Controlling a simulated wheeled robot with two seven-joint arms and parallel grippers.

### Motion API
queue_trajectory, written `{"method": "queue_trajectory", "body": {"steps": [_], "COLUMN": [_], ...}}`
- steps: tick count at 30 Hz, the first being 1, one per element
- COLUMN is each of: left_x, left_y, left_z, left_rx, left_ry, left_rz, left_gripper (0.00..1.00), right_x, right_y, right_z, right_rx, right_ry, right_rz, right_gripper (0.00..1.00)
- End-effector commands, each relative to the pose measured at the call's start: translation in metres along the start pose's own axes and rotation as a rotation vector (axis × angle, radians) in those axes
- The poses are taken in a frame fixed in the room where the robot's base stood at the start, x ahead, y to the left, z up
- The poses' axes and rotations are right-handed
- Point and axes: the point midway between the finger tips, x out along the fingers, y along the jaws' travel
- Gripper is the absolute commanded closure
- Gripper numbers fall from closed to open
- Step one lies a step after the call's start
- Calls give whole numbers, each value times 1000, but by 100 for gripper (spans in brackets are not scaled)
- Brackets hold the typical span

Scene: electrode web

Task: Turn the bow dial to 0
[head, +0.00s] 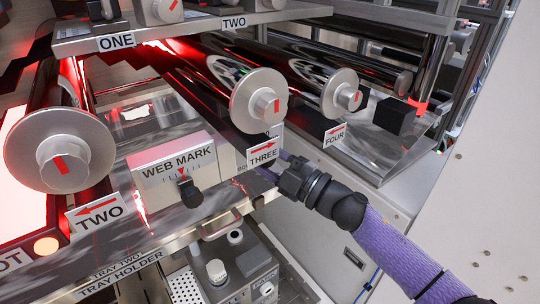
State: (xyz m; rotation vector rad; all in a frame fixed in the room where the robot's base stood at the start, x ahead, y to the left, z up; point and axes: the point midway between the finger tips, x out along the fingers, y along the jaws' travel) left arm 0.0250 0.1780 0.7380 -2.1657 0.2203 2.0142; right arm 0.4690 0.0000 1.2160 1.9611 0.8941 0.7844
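A grey box carries a label starting with "BO" (243,168), partly covered by the "THREE" sign (263,152). I take this for the bow dial's place. The dial itself and its pointer are hidden behind the sign and my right gripper, so its setting does not show. My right gripper (272,172) reaches in from the lower right on a purple arm, at the front of this box just below the sign. Its fingers are too small and covered to tell whether they are open or touching the dial. My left gripper is not in view.
Rollers with silver end knobs stand around: one at the left (62,160), one above the sign (262,100), one further right (342,93). The web mark box (172,160) has a black knob. A tray handle (220,226) and a lower unit (240,270) sit below.

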Motion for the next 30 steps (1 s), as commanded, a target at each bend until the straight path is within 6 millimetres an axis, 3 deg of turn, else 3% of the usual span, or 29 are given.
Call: {"method": "queue_trajectory", "body": {"steps": [12, 30], "left_x": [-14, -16], "left_y": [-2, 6], "left_z": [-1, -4], "left_rx": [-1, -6], "left_ry": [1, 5], "left_rz": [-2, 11], "left_gripper": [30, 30], "right_x": [0, 0], "right_y": [1, -1], "right_z": [0, 0], "right_rx": [-212, -264], "right_ry": [-1, -1], "right_rz": [-89, -112], "right_gripper": [100, 100]}}
